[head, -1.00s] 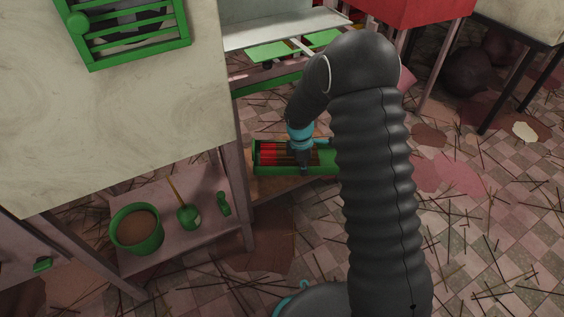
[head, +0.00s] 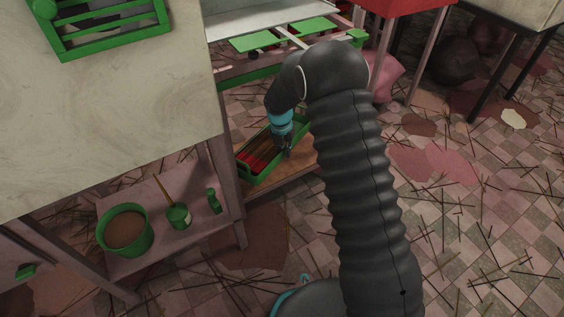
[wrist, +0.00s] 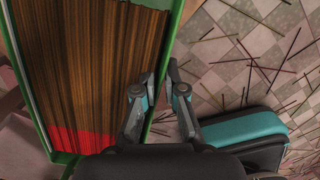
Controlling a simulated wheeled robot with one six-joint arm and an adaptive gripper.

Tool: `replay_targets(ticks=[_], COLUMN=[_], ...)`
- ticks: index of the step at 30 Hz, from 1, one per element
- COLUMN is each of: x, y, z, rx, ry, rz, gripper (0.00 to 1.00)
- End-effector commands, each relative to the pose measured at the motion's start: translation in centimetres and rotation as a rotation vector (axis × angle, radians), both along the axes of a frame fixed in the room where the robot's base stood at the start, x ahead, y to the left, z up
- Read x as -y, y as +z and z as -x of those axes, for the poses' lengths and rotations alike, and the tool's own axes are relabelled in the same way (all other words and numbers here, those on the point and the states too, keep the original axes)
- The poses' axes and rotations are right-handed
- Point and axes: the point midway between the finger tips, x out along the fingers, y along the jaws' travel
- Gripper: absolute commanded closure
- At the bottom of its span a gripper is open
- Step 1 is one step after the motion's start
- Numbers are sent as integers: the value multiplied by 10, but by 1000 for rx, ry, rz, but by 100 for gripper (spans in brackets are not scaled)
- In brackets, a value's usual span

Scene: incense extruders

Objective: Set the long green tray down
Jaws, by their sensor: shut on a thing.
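The long green tray (head: 266,175) is in the middle of the head view, filled with brown incense sticks with red ends. It lies slantwise over a low brown shelf; I cannot tell whether it touches the shelf. My gripper (head: 287,152) points down at the tray's right long side. In the wrist view, the tray (wrist: 172,38) fills the left, and my gripper (wrist: 162,82) is shut on its long side wall, one finger on each side. Part of the tray's far end is hidden by my arm in the head view.
The low brown shelf (head: 296,178) lies below the tray. Left of it, another shelf holds a green bucket (head: 125,232), a green pot (head: 178,216) and a small green bottle (head: 214,201). A table leg (head: 228,185) stands close by. Loose sticks litter the tiled floor.

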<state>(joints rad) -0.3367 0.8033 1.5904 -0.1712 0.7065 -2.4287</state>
Motion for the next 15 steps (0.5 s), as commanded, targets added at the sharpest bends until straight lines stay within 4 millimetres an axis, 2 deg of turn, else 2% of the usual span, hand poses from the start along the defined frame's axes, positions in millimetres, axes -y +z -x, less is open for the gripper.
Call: replay_targets(ticks=[6,15], x=[-1,-2], y=[-40,-66], z=[3,3], rx=[-7,-5], ry=[4,4], rz=[3,2], gripper=[100,100])
